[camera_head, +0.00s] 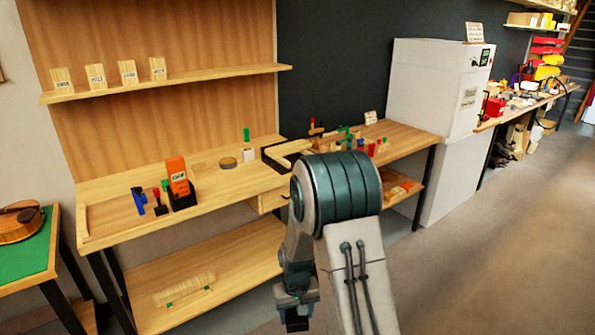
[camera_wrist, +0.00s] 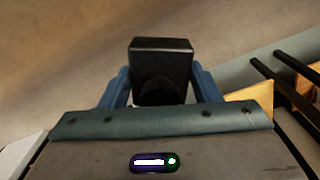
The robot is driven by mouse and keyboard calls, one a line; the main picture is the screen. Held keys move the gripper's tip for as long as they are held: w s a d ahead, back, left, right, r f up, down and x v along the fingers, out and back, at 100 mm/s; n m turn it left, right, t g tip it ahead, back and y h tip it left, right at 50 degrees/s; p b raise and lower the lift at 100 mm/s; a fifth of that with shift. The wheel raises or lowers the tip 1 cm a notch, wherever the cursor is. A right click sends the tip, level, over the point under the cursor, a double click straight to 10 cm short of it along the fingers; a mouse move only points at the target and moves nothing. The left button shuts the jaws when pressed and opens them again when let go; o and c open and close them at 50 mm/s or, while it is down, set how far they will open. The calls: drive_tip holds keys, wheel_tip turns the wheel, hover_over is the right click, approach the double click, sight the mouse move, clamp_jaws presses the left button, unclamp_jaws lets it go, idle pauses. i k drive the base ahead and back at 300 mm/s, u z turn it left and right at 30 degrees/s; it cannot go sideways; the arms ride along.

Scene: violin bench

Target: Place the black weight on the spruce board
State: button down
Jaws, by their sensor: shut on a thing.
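My gripper (camera_head: 297,303) hangs low in front of the bench, at the bottom of the head view. It is shut on the black weight (camera_head: 297,322), a dark block held below the jaws and clear of the bench. In the wrist view the black weight (camera_wrist: 161,60) sits between the blue fingers of my gripper (camera_wrist: 160,85). Floor shows behind it. I cannot tell for certain which piece is the spruce board; a pale flat wooden piece (camera_head: 203,167) lies on the bench top, left of a round dark-topped object (camera_head: 228,163).
The wooden bench (camera_head: 110,215) carries an orange box (camera_head: 177,172) in a black holder, with blue and red clamps (camera_head: 139,200) beside it. Labelled blocks stand on the wall shelf (camera_head: 190,77). A ribbed wooden piece (camera_head: 185,291) lies on the lower shelf. Open floor (camera_head: 480,270) lies right.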

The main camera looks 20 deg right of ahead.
sight(288, 146)
drive_tip(key=z, duration=0.45)
drive_tip(key=i, duration=0.45)
drive_tip(key=z, duration=0.7)
drive_tip(key=i, duration=0.85)
drive_tip(key=u, duration=0.6)
drive_tip(key=i, duration=0.5)
drive_tip(key=u, duration=0.55)
